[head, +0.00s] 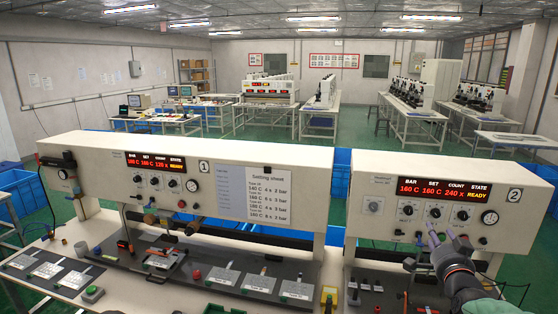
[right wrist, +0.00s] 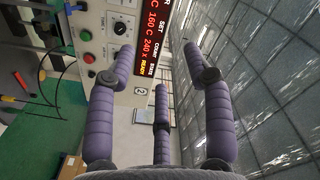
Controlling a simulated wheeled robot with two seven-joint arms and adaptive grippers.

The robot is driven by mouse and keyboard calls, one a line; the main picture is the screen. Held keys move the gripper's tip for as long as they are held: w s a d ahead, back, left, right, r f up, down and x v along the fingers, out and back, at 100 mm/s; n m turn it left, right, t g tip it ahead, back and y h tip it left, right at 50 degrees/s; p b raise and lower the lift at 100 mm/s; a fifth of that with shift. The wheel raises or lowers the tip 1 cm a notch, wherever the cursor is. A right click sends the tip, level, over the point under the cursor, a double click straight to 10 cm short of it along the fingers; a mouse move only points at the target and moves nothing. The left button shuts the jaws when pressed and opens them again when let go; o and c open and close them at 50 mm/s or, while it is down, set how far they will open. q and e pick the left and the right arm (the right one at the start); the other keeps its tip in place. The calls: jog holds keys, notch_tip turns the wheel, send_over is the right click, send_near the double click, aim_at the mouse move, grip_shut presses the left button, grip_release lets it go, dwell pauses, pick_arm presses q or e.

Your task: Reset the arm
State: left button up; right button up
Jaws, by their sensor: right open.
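My right gripper (head: 442,237) has purple fingers and reaches up from the lower right, in front of the control panel of press 2 (head: 365,237). Its fingers are spread and empty in the right wrist view (right wrist: 158,62). The fingertips overlap the panel's knob row in the head view; I cannot tell whether they touch it. The red display (head: 445,190) of press 2 reads 160 C, 160 C, 240 x, READY. My left gripper is not in view.
Press 1 (head: 120,200) stands at left with a settings sheet (head: 268,191), its display also READY. Labelled plates and a green button (head: 93,293) lie on the bench in front. Blue crates (head: 20,190) stand at the sides. Work tables fill the back of the hall.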

jog(key=s+a+f+n+g+y+b, duration=0.1)
jog(key=a+f+g+y+b, duration=0.3)
jog(key=f, duration=1)
jog(key=s+a+f+n+g+h+p, duration=0.15)
jog(key=a+f, duration=0.45)
jog(key=f, duration=0.7)
jog(key=a+f+n+g+y+b, duration=0.2)
jog(key=a+f, duration=0.4)
jog(key=f, duration=0.8)
pick_arm(q)
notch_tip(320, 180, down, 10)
jog(key=b, duration=0.5)
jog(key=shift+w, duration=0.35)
pick_arm(e)
jog(key=s+a+f+n+g+y, duration=0.1)
jog(key=s+a+f+g, duration=0.4)
jog(key=s+f, duration=0.7)
jog(key=s+a+f+n+g+y, duration=0.2)
jog(key=s+a+f+n+g, duration=0.1)
jog(key=s+a+f, duration=0.7)
jog(key=s+f+g, duration=0.1)
jog(key=s+f, duration=0.2)
jog(key=s, duration=0.3)
jog(key=shift+s+a+f+n+g, duration=0.2)
jog(key=shift+s+f+n+g, duration=0.05)
jog(key=shift+s+n+g, duration=0.1)
